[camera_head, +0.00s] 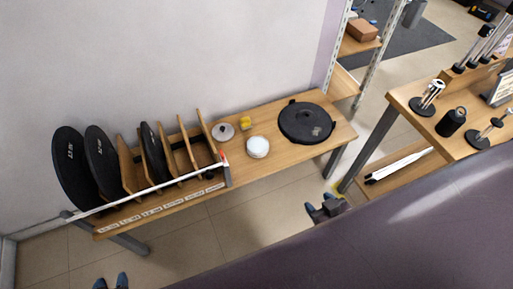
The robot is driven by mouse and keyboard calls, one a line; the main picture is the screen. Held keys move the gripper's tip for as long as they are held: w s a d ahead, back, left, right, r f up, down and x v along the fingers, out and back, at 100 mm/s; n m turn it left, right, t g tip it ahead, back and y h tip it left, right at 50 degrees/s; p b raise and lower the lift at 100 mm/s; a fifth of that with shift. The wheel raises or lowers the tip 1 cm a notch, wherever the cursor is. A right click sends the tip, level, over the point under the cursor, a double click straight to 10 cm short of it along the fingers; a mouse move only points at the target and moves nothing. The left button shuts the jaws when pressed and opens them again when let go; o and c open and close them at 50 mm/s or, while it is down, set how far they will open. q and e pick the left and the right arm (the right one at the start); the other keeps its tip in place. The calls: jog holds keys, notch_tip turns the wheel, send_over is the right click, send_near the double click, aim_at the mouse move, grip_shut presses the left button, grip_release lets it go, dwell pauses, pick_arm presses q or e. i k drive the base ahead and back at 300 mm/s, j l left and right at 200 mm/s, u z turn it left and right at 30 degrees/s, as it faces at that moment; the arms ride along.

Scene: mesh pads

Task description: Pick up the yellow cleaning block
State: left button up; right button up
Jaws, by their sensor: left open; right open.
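The yellow cleaning block (245,123) is small and sits on the wooden bench (285,152), near its wall side. My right gripper (321,206) is open and empty in front of the bench's right end, to the right of and nearer than the block.
The grey lidded item (222,132) and white round item (257,147) flank the block. A black disc (306,122) lies at the bench's right. A rack with black discs (72,168) and wooden dividers fills the left. Another table (420,125) holds metal tools at right.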

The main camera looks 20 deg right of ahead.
aim_at(245, 124)
jog(key=i+l+u, duration=0.55)
jog(key=l, duration=0.4)
jog(key=i, duration=0.1)
